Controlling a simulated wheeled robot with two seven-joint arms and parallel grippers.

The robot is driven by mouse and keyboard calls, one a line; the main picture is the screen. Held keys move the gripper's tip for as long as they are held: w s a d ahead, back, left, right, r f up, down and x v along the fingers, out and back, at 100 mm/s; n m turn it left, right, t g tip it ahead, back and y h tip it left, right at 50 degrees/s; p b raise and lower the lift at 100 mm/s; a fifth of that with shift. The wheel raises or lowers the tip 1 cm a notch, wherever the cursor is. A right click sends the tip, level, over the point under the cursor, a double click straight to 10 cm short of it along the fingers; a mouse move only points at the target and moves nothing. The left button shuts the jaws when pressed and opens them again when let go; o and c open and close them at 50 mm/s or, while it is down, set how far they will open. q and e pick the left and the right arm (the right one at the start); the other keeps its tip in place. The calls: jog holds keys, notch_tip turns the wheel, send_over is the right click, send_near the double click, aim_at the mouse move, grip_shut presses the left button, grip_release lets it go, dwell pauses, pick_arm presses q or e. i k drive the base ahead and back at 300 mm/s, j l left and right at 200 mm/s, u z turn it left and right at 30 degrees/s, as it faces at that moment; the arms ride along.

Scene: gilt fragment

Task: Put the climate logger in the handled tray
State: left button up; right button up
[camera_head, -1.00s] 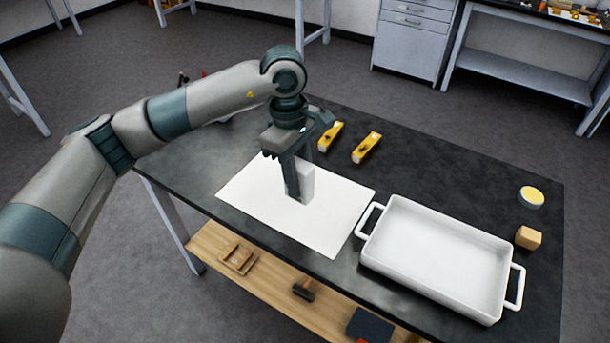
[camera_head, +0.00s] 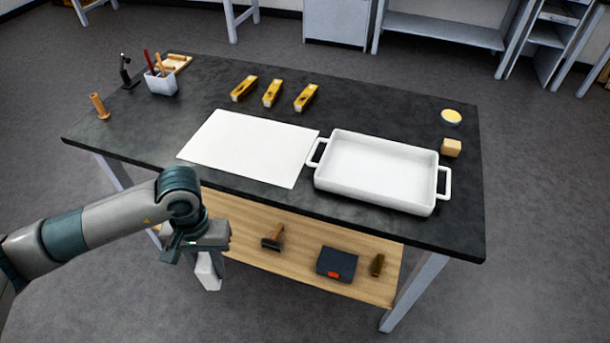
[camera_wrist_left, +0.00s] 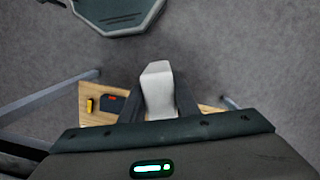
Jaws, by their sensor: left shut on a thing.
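The climate logger (camera_head: 208,274) is a small white block held in my left gripper (camera_head: 207,258), which is shut on it. It hangs in front of the table's near edge, at lower left in the head view, with the floor behind it. In the left wrist view the white logger (camera_wrist_left: 157,88) sits between the two dark fingers. The handled tray (camera_head: 375,195) is a white rectangular dish with a loop handle at each end. It stands empty on the right part of the table, to the right of and beyond the gripper. My right gripper is not in view.
A white sheet (camera_head: 250,148) lies bare left of the tray. Several yellow-topped tools (camera_head: 272,93) lie behind it. A wooden block (camera_head: 451,148) and a yellow-topped round dish (camera_head: 451,116) are right of the tray. A wooden shelf (camera_head: 300,268) below the tabletop holds several items.

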aim_at(352, 168)
jog(key=l+u, duration=0.1)
jog(key=l, duration=0.9)
jog(key=k+l+u, duration=0.15)
jog(key=l, duration=0.35)
jog(key=l+u, duration=0.1)
jog(key=l, duration=0.35)
jog(key=l+u, duration=0.1)
jog(key=l, duration=0.4)
jog(key=k+l, duration=0.15)
jog(key=l, duration=0.35)
jog(key=k+l+u, duration=0.15)
jog(key=l, duration=0.3)
jog(key=l+u, duration=0.1)
jog(key=l, duration=0.4)
jog(key=k, duration=0.05)
